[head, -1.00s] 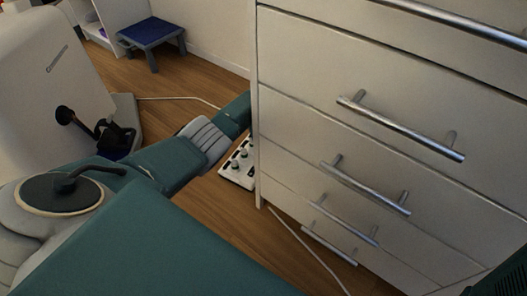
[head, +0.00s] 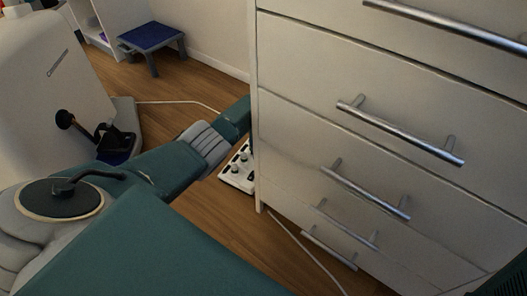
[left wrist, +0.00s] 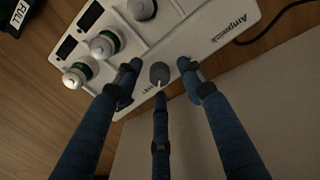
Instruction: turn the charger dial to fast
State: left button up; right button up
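The white charger (left wrist: 187,33) lies on the floor. In the head view the charger (head: 239,172) is partly hidden by the drawer cabinet and my left arm. A round grey dial (left wrist: 159,72) sits near the charger's edge; small print beside it is too blurred to read. In the head view this gripper is hidden behind the cabinet. My right gripper is not in view.
Two cylindrical batteries (left wrist: 104,44) (left wrist: 77,75) sit in the charger's slots. A white drawer cabinet (head: 300,140) with metal handles stands close to my left arm. A blue step stool (head: 151,37) is at the back. A white cable (head: 180,99) runs over the wood floor.

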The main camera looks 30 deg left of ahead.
pick_arm(q)
notch_tip(320, 180, up, 12)
dwell(0.5)
dwell(0.4)
